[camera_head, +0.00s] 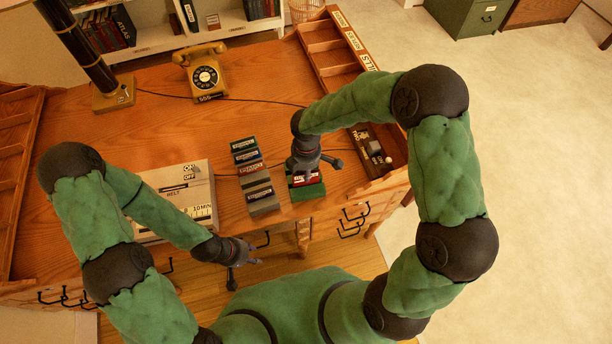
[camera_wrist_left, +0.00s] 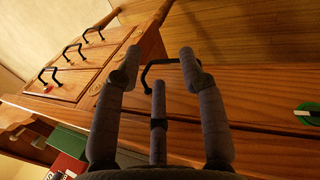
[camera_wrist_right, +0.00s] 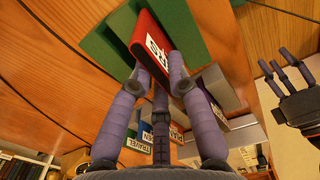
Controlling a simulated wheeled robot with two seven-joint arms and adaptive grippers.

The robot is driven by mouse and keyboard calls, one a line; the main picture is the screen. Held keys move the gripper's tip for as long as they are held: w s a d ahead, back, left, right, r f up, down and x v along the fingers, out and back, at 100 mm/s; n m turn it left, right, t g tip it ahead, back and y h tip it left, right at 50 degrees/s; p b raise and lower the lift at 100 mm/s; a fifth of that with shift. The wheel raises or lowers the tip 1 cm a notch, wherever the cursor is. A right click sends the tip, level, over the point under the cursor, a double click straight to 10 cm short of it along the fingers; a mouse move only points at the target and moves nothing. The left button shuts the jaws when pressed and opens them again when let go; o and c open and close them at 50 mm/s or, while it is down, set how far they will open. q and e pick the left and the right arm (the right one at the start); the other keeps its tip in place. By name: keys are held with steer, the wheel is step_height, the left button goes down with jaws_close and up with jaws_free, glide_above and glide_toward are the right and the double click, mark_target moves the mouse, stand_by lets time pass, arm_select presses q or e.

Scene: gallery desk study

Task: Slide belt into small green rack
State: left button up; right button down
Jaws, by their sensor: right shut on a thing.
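A red block with a white label (camera_head: 299,180), which I take for the belt, is at the small green rack (camera_head: 310,192) near the desk's front edge. My right gripper (camera_head: 306,172) is over it from above and shut on it. In the right wrist view the red block (camera_wrist_right: 148,38) is between the fingertips, with green rack parts (camera_wrist_right: 178,22) on both sides. How deep it sits in the rack I cannot tell. My left gripper (camera_head: 244,262) is open and empty in front of the desk, by a black drawer handle (camera_wrist_left: 160,63).
A row of several labelled blocks (camera_head: 254,172) stands left of the rack. A beige machine marked BELT (camera_head: 200,183) lies further left. A yellow telephone (camera_head: 203,76), a lamp base (camera_head: 113,97) and a wooden compartment tray (camera_head: 323,47) are further back. The desk middle is clear.

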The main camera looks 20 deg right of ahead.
steer(key=shift+f, duration=1.15)
steer(key=shift+f+b, duration=0.15)
steer(key=shift+b, duration=0.2)
steer(key=c, duration=1.2)
jaws_free()
steer(key=shift+r, duration=0.35)
step_height(320, 180, up, 12)
steer(key=p, duration=0.3)
steer(key=shift+f, duration=0.15)
steer(key=shift+s+f, duration=0.1)
steer(key=shift+s, duration=0.05)
